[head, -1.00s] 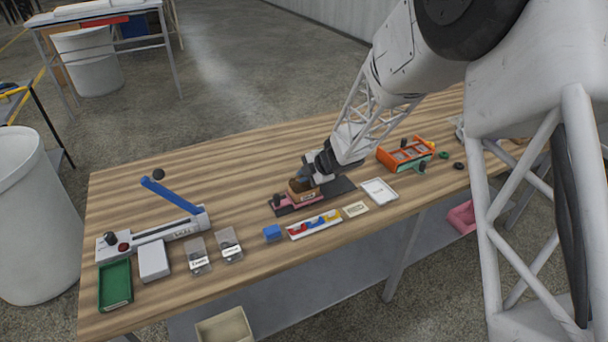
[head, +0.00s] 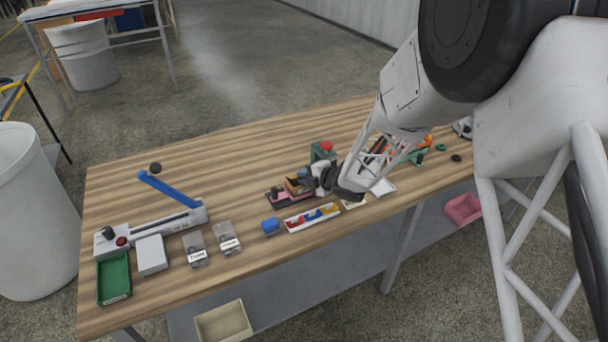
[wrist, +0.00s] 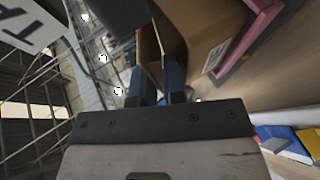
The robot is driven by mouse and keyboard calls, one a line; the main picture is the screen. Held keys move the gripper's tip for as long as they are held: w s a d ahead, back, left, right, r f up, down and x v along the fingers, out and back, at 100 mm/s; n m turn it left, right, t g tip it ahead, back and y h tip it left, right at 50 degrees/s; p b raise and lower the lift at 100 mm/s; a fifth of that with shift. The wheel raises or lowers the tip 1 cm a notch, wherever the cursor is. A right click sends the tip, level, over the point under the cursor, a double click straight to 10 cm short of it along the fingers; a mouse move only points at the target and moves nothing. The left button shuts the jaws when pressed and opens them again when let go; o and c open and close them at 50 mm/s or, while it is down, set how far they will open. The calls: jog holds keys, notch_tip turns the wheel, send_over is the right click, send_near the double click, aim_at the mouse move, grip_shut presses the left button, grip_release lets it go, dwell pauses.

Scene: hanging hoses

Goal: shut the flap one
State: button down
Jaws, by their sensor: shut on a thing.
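A small brown cardboard box (head: 296,186) sits in a pink holder (head: 280,195) on the workbench. In the wrist view, the box's inner side and a flap (wrist: 153,45) show close up, with a white label (wrist: 216,55) on the box. My gripper (head: 314,181) is at the right side of the box. In the wrist view my gripper (wrist: 155,82) has its two dark blue fingers on either side of the flap's edge, shut on it. The flap stands out from the box. Much of the box is hidden behind my gripper in the head view, so I cannot tell how the other flaps lie.
A green device with a red knob (head: 323,149) stands just behind my gripper. A blue-lever device (head: 168,190) is at the left. The bench between has clear wood.

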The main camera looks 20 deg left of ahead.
jog(key=shift+f, duration=0.2)
dwell(0.5)
jog(key=c, duration=1.3)
grip_release()
jog(key=shift+s, duration=0.1)
jog(key=shift+c, duration=0.2)
jog(key=shift+r, duration=0.1)
